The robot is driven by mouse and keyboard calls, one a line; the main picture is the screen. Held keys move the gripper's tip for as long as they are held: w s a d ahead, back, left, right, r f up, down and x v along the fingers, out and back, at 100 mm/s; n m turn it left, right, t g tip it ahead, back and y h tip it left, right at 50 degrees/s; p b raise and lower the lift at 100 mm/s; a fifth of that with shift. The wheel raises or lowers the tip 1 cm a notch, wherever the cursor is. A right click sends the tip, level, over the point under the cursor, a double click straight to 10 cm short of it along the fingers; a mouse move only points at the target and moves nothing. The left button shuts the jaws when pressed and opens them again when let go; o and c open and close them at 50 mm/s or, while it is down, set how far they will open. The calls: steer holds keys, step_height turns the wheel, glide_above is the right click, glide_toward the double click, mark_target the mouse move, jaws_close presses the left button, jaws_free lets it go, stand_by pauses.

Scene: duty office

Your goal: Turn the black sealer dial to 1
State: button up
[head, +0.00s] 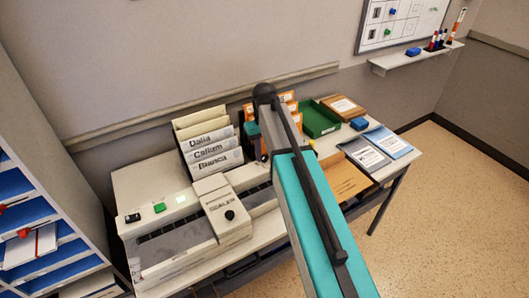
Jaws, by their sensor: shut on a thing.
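The sealer (176,236) is a long pale machine with dark slots along its top, on the left part of the table. A pale raised box (225,203) marked "SEALER" sits across it. My teal and grey arm reaches up from the bottom right to a dark joint above the table's middle. My gripper's fingertips are not visible; the arm covers the area to the right of the dial.
On the sealer's left are a black piece (133,217), a green piece (159,208) and a bright square (181,198). Behind stand named file folders (209,150). A green tray (320,119), blue box (359,124) and documents (366,155) lie right. A shelf unit (35,215) stands left.

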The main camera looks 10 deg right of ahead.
mark_target(264, 157)
steer(key=shift+n, duration=1.9)
steer(key=shift+w, duration=0.1)
steer(key=o, duration=1)
steer(key=shift+r, duration=0.15)
steer(key=shift+r+b, duration=1.3)
steer(key=shift+r, duration=5.5)
